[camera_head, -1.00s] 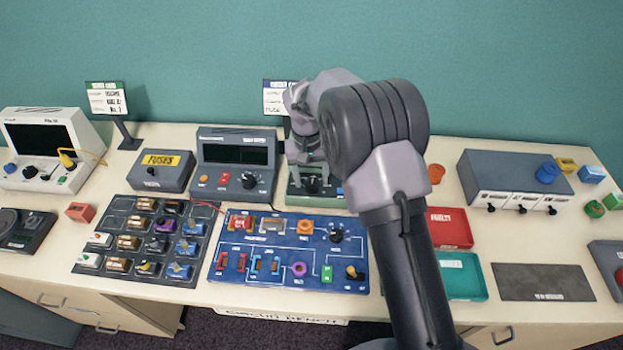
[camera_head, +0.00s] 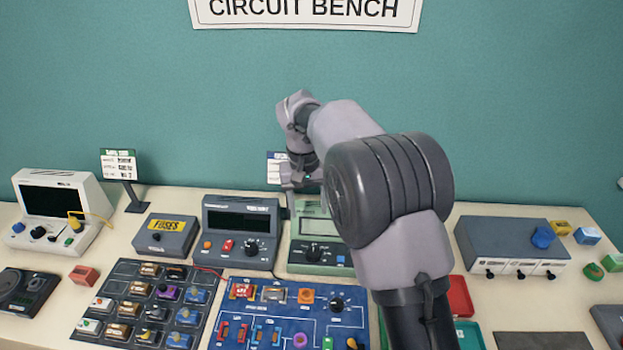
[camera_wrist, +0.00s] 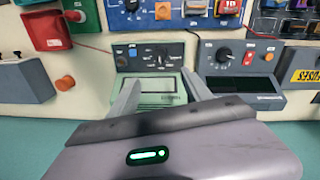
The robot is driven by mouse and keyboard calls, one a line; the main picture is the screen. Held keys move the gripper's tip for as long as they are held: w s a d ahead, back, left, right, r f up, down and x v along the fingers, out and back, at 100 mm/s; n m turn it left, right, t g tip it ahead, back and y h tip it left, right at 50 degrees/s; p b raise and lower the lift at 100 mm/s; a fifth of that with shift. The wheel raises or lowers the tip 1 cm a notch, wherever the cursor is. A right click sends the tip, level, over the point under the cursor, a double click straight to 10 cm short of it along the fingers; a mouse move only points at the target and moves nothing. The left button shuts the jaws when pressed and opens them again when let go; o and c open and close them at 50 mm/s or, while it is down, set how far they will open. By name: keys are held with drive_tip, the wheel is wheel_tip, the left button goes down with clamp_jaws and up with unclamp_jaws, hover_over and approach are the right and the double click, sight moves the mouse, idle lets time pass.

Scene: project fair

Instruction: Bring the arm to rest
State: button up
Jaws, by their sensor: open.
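My arm (camera_head: 390,190) reaches up and over the bench, bent at a dark, ribbed joint. My gripper (camera_head: 300,187) hangs behind and above the green meter (camera_head: 322,254), close to the wall, and looks small from here. In the wrist view, its two pale fingers (camera_wrist: 160,88) stand apart with nothing between them. The green meter (camera_wrist: 152,58) with its screen lies below and beyond the fingers. The gripper looks clear of it, though the exact gap cannot be told.
The bench holds a dark-grey multimeter (camera_head: 240,232), a fuse box (camera_head: 166,236), a blue circuit board (camera_head: 275,310), a grey component board (camera_head: 150,303), a red tray (camera_head: 460,297) and a grey supply box (camera_head: 510,246). A teal wall (camera_head: 500,110) stands close behind.

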drive_tip(key=s+d+r+m+t+y+b, duration=0.1)
drive_tip(key=s+d+r+m+b, duration=0.15)
drive_tip(key=s+d+r, duration=0.35)
drive_tip(key=s+d+r+m+t+y+b, duration=0.15)
drive_tip(key=s+d+b, duration=0.25)
drive_tip(key=s, duration=0.4)
drive_tip(key=s+d+f+m+t+b, duration=0.1)
drive_tip(key=s+f+b, duration=0.1)
drive_tip(key=s, duration=0.6)
drive_tip(key=s+d+f+m+t+b, duration=0.1)
drive_tip(key=s+f, duration=0.3)
drive_tip(key=s, duration=0.5)
drive_tip(key=shift+d+f+t+b, duration=0.2)
drive_tip(key=shift+d+t+b, duration=0.5)
drive_tip(key=shift+b, duration=0.2)
drive_tip(key=shift+s, duration=0.1)
